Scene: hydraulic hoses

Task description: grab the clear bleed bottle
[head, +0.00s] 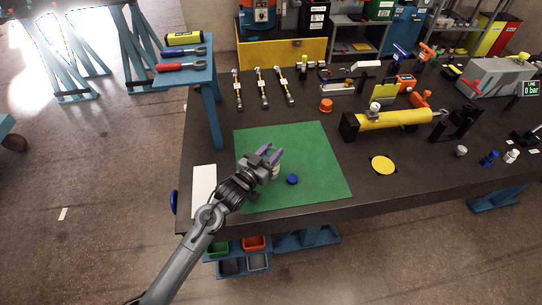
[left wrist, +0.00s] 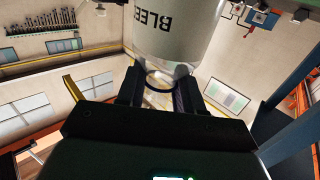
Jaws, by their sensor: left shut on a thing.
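The clear bleed bottle (left wrist: 178,35) fills the top middle of the left wrist view, with a pale label reading "BLEE" upside down. My left gripper (left wrist: 160,88) is shut on it, with one dark finger on each side of its clear end. In the head view my left gripper (head: 268,160) is over the green mat (head: 310,150), and a small whitish part of the bottle (head: 276,172) shows beside the fingers. The rest of it is hidden by the gripper. My right gripper is not in view.
A blue cap (head: 292,179) lies on the mat just right of the gripper. A white sheet (head: 204,190) lies left of the mat. Hoses (head: 262,88), an orange cap (head: 326,105), a yellow cylinder (head: 395,119) and a yellow disc (head: 383,165) are on the dark table. The mat's right part is clear.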

